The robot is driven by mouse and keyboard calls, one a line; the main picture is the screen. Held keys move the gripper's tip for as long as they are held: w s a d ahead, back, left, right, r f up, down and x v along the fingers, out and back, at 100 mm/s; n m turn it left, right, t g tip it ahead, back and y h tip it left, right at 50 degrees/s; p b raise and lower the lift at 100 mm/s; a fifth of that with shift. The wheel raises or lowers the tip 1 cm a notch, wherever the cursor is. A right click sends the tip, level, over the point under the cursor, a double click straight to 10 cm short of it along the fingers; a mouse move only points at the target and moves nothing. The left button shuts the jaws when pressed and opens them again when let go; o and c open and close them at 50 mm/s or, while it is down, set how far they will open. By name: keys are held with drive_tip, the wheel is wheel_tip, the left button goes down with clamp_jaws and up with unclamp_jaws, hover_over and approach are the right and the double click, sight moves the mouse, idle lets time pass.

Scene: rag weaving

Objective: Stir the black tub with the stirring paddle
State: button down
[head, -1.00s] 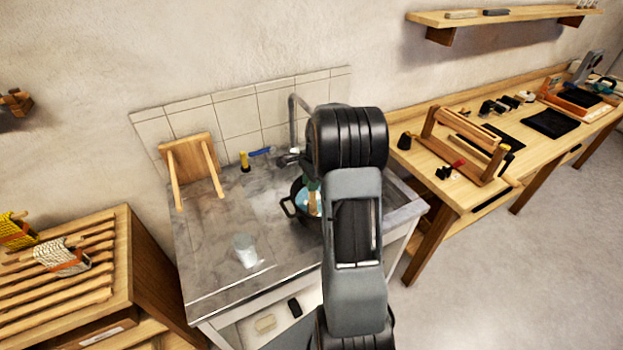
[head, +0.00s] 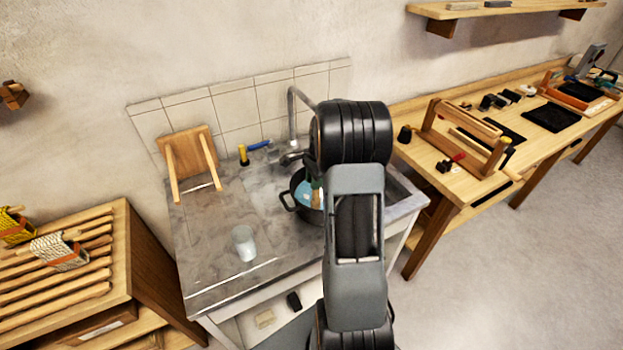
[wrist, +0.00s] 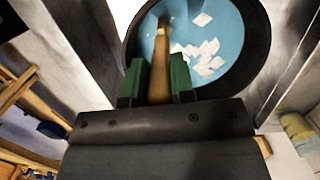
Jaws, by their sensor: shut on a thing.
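The black tub (head: 290,199) stands on the grey counter by the tap, partly hidden behind my arm in the head view. In the wrist view the tub (wrist: 259,62) holds blue liquid (wrist: 226,22) with several pale pieces floating in it. My gripper (wrist: 159,80) has green fingers shut on the wooden stirring paddle (wrist: 161,60). The paddle reaches from the fingers over the tub, and its far end appears to be in the liquid. In the head view my arm hides most of the gripper and paddle.
A clear cup (head: 244,243) stands on the counter left of the tub. A wooden stool-like rack (head: 188,152) leans at the back left. A workbench with a wooden frame (head: 465,140) stands to the right.

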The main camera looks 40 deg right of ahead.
drive_tip(key=shift+s+d, duration=0.3)
drive_tip(key=shift+s, duration=0.5)
drive_tip(key=shift+d, duration=0.1)
drive_tip(key=d, duration=0.2)
drive_tip(key=shift+s+d, duration=0.15)
drive_tip(key=shift+d, duration=0.25)
drive_tip(key=shift+w+d+p, duration=0.6)
drive_tip(key=shift+w+d, duration=0.3)
drive_tip(key=shift+w, duration=0.3)
